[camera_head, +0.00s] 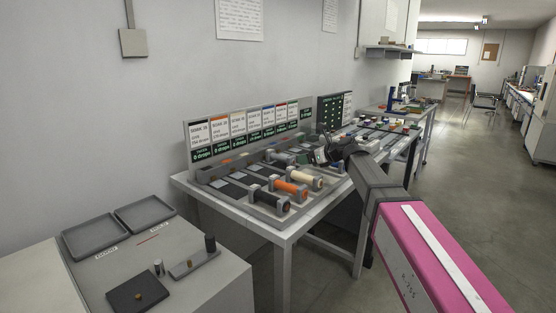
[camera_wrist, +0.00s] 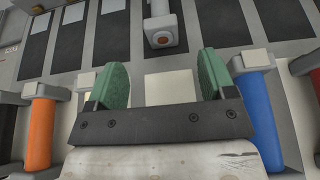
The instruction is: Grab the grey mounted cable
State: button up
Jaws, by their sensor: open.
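My gripper (camera_wrist: 164,70) is open, its two green fingers apart with only a pale square patch of the rack showing between them. In the head view it (camera_head: 328,154) hangs over the cable rack, past the cream cable (camera_head: 304,180). In the wrist view a grey piece with a copper-coloured round centre (camera_wrist: 160,37) lies just beyond the fingertips, slightly left of middle. It may be the grey cable's end; I cannot tell for sure. It is apart from the fingers. The area under the gripper body is hidden.
An orange mounted cable (camera_wrist: 41,130) is left of my gripper and a blue one (camera_wrist: 256,108) right. The head view shows a black cable (camera_head: 270,200) at the rack's near end. Sample signs (camera_head: 240,128) stand behind. Grey trays (camera_head: 95,236) lie on the left bench.

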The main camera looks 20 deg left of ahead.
aim_at(294, 160)
jog(key=x, duration=0.9)
jog(key=shift+w+a+f, duration=0.1)
jog(key=shift+w+f, duration=0.05)
jog(key=shift+f, duration=0.15)
jog(key=c, duration=1.1)
